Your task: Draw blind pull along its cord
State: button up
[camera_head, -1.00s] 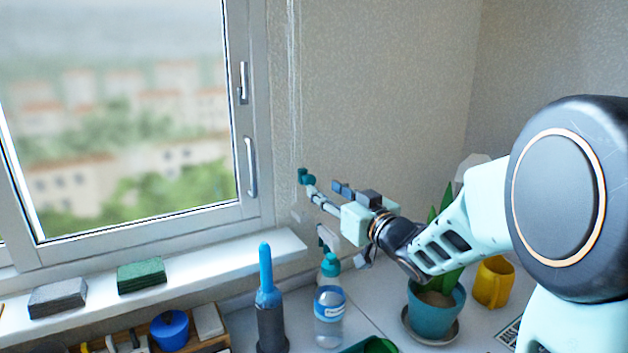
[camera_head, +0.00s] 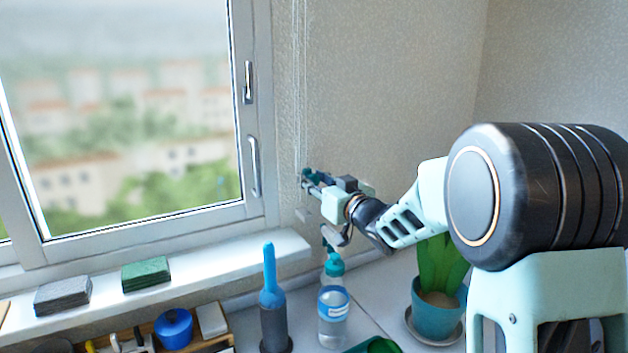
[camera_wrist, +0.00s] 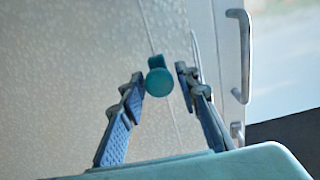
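The blind pull is a small teal knob (camera_wrist: 158,82) on a thin cord (camera_wrist: 147,28). In the head view, teal shows at the window's right side (camera_head: 307,172), partly hidden by the gripper, below the pale cord (camera_head: 297,90) along the wall. My gripper (camera_wrist: 160,76) is open, with one blue finger on each side of the knob in the wrist view. A narrow gap shows between the knob and each fingertip; I cannot tell how deep the knob sits between them. In the head view my gripper (camera_head: 308,184) is at the knob.
The window frame (camera_head: 258,150) with two handles stands just left of the cord. The wall right of the cord is bare.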

aim_at(314, 175)
grip_shut()
notch_tip(314, 175, up, 22)
jog(key=p, duration=1.4)
jog(key=shift+f+p, duration=0.25)
jog(key=shift+p, duration=0.05)
jog(key=shift+f, duration=0.1)
jog(key=shift+o, duration=1.8)
grip_release()
jog(key=shift+f, duration=0.1)
jog(key=v, duration=1.2)
jog(key=shift+d, duration=0.1)
